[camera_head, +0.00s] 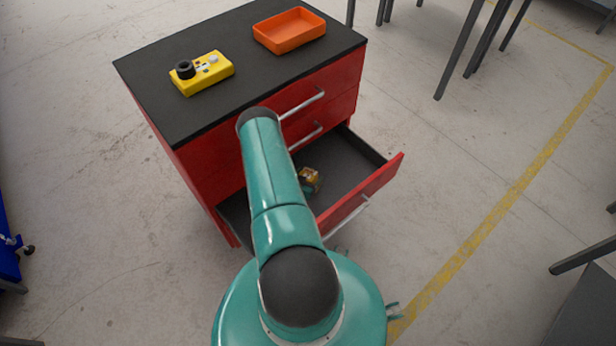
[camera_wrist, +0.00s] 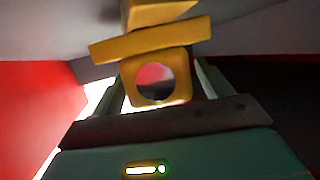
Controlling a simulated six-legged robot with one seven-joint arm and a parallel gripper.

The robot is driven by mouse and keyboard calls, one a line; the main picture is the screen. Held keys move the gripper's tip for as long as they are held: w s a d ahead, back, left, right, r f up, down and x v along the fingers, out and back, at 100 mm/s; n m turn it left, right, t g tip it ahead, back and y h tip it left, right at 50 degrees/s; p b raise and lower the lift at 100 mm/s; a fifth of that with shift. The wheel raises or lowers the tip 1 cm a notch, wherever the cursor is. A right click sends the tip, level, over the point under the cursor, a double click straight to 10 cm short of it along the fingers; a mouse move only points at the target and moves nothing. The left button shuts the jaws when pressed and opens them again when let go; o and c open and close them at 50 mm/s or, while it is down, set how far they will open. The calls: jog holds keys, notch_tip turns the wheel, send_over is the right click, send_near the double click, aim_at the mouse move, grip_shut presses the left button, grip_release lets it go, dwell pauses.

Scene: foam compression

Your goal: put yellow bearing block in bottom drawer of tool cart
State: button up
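The red tool cart (camera_head: 210,176) has its bottom drawer (camera_head: 345,168) pulled open. In the wrist view the yellow bearing block (camera_wrist: 180,92) shows its round hole, with a wider yellow flange beyond it. My gripper (camera_wrist: 158,85) has a finger along each side of the block and appears shut on it. In the head view the yellow block (camera_head: 309,173) shows small, within the outline of the open drawer, beside my teal arm. My arm hides part of the drawer and most of my gripper. Whether the block touches the drawer floor cannot be told.
On the cart's black top (camera_head: 230,110) are a yellow device (camera_head: 215,78) with a black knob and an orange tray (camera_head: 289,30). The upper drawers are shut. Dark table legs (camera_head: 458,55) stand at upper right; the floor right of the cart is clear.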

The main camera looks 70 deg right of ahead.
jog(key=shift+r, duration=0.15)
jog(key=s+v, duration=0.1)
jog(key=v, duration=1.1)
jog(key=shift+w, duration=0.45)
